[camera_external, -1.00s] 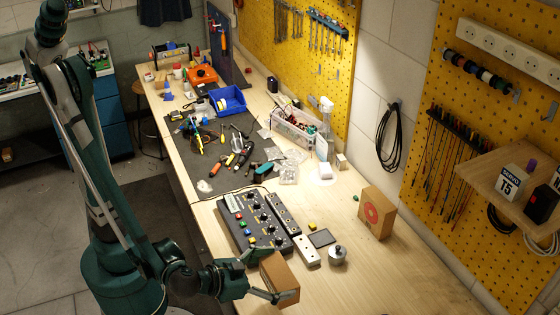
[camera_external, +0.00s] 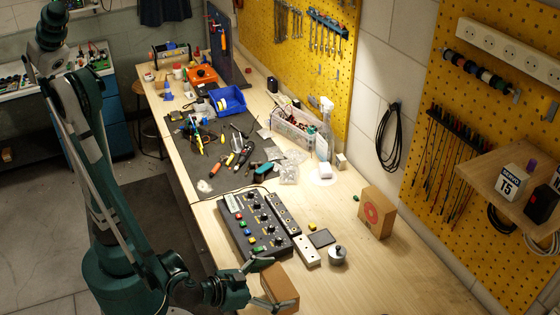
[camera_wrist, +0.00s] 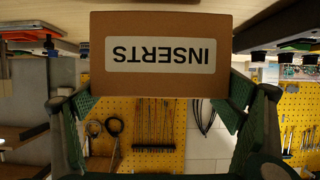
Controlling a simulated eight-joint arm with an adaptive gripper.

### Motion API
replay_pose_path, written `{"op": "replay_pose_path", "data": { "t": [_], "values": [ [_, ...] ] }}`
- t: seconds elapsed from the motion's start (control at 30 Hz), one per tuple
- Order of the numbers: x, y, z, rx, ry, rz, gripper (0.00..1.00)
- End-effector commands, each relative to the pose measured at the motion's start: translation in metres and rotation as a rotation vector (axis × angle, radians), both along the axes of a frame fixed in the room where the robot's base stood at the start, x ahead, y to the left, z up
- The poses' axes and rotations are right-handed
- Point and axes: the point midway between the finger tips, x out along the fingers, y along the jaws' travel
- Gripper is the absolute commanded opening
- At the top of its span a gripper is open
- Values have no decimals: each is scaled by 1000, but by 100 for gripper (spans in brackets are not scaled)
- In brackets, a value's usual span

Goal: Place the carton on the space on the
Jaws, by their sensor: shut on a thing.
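The brown cardboard carton (camera_external: 281,286) is held in my gripper (camera_external: 268,284), near the front edge of the bench at the bottom of the external view. In the wrist view the carton (camera_wrist: 160,83) fills the upper middle. Its pale label reads INSERTS upside down. Green finger pads sit at its left and right sides, so the gripper is shut on it. I cannot tell whether its underside touches the bench. The task line names no full destination.
Another carton with a red circle (camera_external: 376,213) stands farther right. A wall shelf (camera_external: 500,178) holds a SERVO T5 box (camera_external: 515,183). The bench's right front is clear.

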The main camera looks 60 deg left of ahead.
Motion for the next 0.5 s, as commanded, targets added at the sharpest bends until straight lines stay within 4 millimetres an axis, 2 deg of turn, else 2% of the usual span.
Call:
{"op": "replay_pose_path", "data": {
  "t": [0.3,0.5],
  "values": [
    [0,0,-30,0,0,0,75],
    [0,0,-33,0,0,0,75]
  ]
}}
